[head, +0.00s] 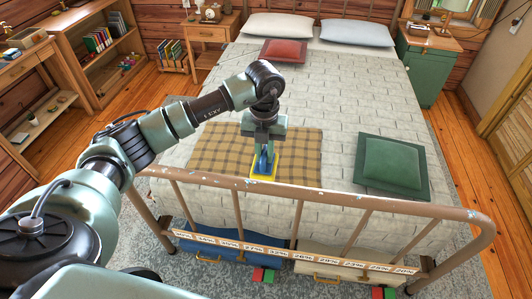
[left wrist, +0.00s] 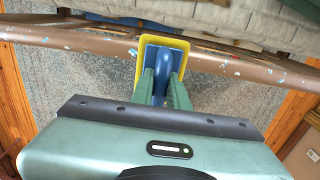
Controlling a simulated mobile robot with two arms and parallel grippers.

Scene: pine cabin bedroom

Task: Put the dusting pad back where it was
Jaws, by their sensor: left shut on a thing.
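The dusting pad (head: 262,177) has a yellow pad and a blue handle and back. My left gripper (head: 264,157) is shut on its handle, with the pad hanging below the fingers. In the head view it appears over the front edge of the bed (head: 340,95), at the plaid blanket. In the left wrist view, the pad (left wrist: 142,60) is beyond the fingertips of my left gripper (left wrist: 163,82), overlapping the brown bed rail in the picture. I cannot tell how high it is above what lies below. My right gripper is not in view.
The brown metal footboard (head: 390,204) with a strip of percent labels crosses in front. Blue and cream drawers or bins (head: 232,247) sit under the bed. A green cushion (head: 392,163) and a red cushion (head: 284,50) lie on the bed. Shelves (head: 97,50) stand at the left.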

